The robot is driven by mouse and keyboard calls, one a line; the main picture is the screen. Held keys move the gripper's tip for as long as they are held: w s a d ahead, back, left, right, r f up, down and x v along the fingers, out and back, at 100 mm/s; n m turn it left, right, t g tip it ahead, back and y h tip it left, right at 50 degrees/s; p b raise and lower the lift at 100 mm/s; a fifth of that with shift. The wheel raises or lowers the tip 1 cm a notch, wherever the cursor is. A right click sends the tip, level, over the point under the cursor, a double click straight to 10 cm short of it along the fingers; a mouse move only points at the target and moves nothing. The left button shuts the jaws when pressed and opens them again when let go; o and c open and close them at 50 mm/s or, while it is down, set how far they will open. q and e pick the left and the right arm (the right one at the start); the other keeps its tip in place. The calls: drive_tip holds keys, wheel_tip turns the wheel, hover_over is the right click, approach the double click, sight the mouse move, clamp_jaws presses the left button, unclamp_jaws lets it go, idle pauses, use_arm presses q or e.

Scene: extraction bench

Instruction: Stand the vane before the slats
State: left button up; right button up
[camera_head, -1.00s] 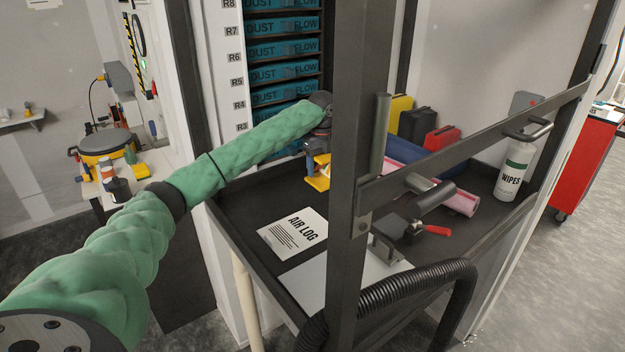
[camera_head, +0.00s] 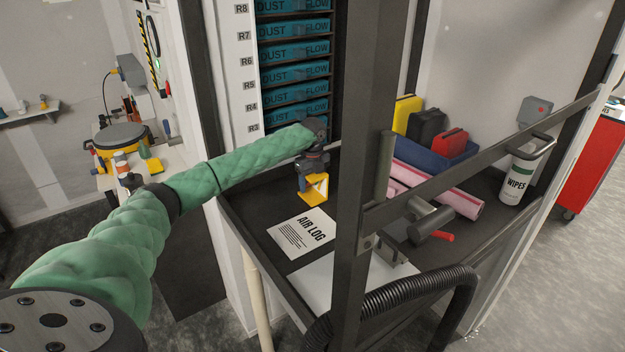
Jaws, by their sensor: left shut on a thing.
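My left arm in its green sleeve reaches into the bench from the left. My left gripper (camera_head: 311,176) points down and is shut on a small yellow vane (camera_head: 313,190). The vane is upright, with a pale face and a flat yellow foot, close to the dark bench floor; I cannot tell whether it touches. The teal slats (camera_head: 292,98), marked DUST and FLOW, are stacked in a rack behind the gripper, beside row labels R3 to R8. The forearm and wrist hide part of the lowest slats. My right gripper is not in view.
A dark frame post (camera_head: 359,150) and rail stand in front of the bench. The AIR LOG sheet (camera_head: 300,233) lies just before the vane. Pink rolls (camera_head: 455,200), a blue bin (camera_head: 430,155) with cases, a wipes tub (camera_head: 517,178) and a red-handled tool lie right.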

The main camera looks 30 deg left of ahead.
use_arm(q)
drive_tip(key=shift+f, duration=0.1)
drive_tip(key=o, duration=1.1)
drive_tip(key=shift+c, duration=0.2)
drive_tip(key=shift+r+b, duration=0.5)
wheel_tip(320, 180, up, 5)
drive_tip(key=b, duration=0.2)
drive_tip(key=shift+w+b, duration=0.1)
drive_tip(key=shift+b, duration=0.3)
wheel_tip(320, 180, up, 5)
drive_tip(key=shift+f+b, duration=0.1)
drive_tip(key=shift+b, duration=0.85)
drive_tip(key=shift+r, duration=0.7)
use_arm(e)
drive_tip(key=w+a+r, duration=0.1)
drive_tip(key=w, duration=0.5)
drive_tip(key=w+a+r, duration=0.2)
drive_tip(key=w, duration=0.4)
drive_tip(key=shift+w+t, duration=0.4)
